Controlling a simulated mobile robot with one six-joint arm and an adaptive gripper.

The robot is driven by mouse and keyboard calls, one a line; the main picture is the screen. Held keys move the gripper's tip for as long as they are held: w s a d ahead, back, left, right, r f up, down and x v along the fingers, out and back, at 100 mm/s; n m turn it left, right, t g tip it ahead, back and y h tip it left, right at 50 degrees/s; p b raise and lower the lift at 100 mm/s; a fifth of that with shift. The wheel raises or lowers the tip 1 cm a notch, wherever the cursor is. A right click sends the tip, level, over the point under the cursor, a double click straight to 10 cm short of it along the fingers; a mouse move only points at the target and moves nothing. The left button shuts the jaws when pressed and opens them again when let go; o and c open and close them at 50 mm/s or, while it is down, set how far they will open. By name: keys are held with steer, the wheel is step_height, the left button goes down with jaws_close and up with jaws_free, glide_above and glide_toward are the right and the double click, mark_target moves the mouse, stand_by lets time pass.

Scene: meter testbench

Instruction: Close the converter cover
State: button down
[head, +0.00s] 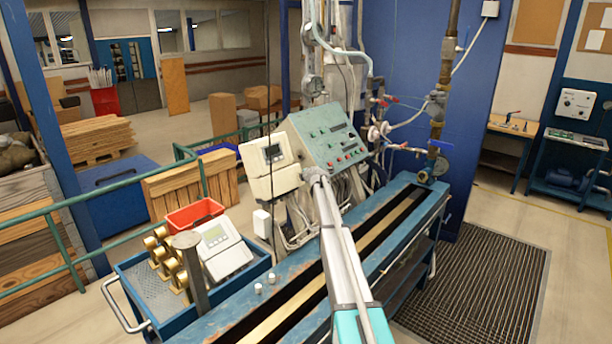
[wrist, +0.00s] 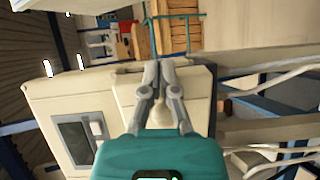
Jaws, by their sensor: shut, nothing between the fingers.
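The converter (head: 272,168) is a cream box with a small display, mounted left of the green control panel. In the wrist view the converter (wrist: 48,97) appears turned sideways, with its display at lower left. A plain cream section (wrist: 199,96), perhaps the cover, lies beside and behind my fingers; how far the cover stands open I cannot tell. My gripper (wrist: 160,64) is shut and empty, its fingertips together at this section's edge. Whether they touch it is unclear. In the head view my gripper (head: 313,174) is just right of the converter, partly hidden by my arm.
The green control panel (head: 328,138) with buttons stands close to my gripper on the right. Cables and pipes hang below and behind. A blue bench (head: 405,186) runs underneath. A blue trolley (head: 140,290) with brass parts and another meter (head: 222,248) stands at left.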

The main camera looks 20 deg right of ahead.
steer(key=shift+w+a+y, duration=0.25)
steer(key=shift+a+y, duration=0.15)
steer(key=shift+a, duration=0.15)
stand_by(2.3)
steer(key=shift+s, duration=0.15)
stand_by(0.3)
steer(key=shift+s+d+r, duration=0.1)
steer(key=shift+s, duration=0.15)
steer(key=s+d+r+p, duration=0.4)
steer(key=s+d, duration=0.3)
steer(key=d, duration=0.3)
steer(key=shift+s+r+p, duration=0.15)
steer(key=shift+r+p, duration=0.15)
